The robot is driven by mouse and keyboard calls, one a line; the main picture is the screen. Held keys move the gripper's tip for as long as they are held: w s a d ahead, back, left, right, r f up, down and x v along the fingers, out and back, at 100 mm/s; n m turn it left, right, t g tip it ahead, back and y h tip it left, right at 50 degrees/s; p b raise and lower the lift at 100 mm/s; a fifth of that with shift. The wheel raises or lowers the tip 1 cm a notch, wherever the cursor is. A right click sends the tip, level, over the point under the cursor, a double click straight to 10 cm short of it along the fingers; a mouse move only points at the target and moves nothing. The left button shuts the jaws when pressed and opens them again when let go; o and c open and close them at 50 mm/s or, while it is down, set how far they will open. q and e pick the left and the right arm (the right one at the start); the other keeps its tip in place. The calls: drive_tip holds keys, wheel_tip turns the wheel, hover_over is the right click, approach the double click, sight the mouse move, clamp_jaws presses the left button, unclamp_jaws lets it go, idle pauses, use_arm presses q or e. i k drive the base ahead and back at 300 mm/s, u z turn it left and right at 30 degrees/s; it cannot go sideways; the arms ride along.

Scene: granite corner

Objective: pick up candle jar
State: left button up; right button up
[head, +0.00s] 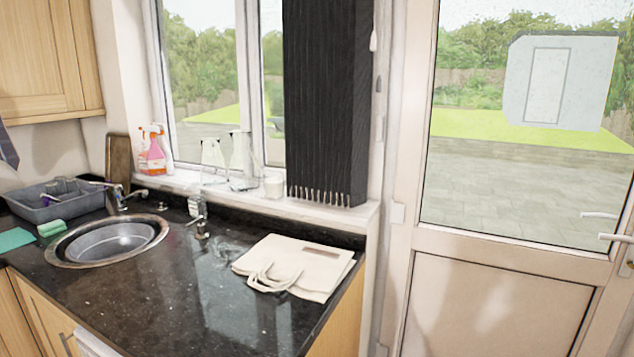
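A small whitish jar (274,186), which looks like the candle jar, stands upright on the white window sill (320,216). It is just left of the dark vertical blind and to the right of some clear glass bottles. Its contents are too small to make out. Neither of my grippers shows in the head view.
Clear bottles (242,160) and pink spray bottles (153,152) share the sill. The dark blind (326,100) hangs close to the jar. The counter's front middle is clear.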

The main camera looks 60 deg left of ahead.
sight(273, 181)
drive_tip(key=u, duration=0.2)
drive_tip(key=i, duration=1.15)
drive_tip(key=u, duration=1.15)
drive_tip(key=i, duration=0.95)
drive_tip(key=u, duration=0.75)
